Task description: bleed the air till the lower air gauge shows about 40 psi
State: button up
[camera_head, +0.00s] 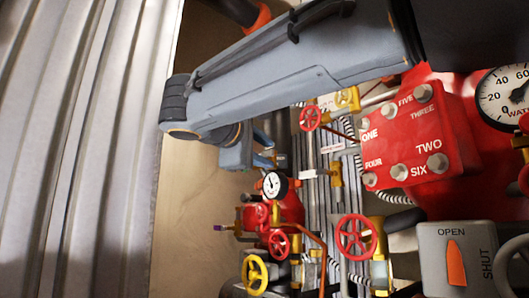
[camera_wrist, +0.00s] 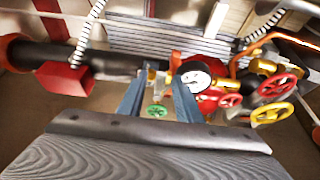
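A small white-faced gauge (camera_head: 274,186) sits above a red valve body (camera_head: 288,212) at centre; I take it as the lower air gauge, though its label and reading are too small to read. It also shows in the wrist view (camera_wrist: 195,77), just right of the fingers. My gripper (camera_head: 268,150) is above and slightly left of this gauge in the head view. In the wrist view its two fingers (camera_wrist: 160,82) are apart, with brass fittings visible beyond the gap. I cannot tell contact with anything. No bleed valve is clearly identifiable.
A red bolted plate (camera_head: 415,135), a large water gauge (camera_head: 507,95) and an OPEN/SHUT indicator (camera_head: 456,262) stand at right. A green handwheel (camera_wrist: 155,111) shows between the fingers. Corrugated metal (camera_head: 75,150) fills the left.

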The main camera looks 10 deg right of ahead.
jog(key=b+v, duration=0.3)
jog(key=v, duration=0.4)
jog(key=shift+s+a, duration=0.25)
jog(key=shift+s, duration=0.05)
jog(key=shift+s, duration=0.1)
dwell(0.6)
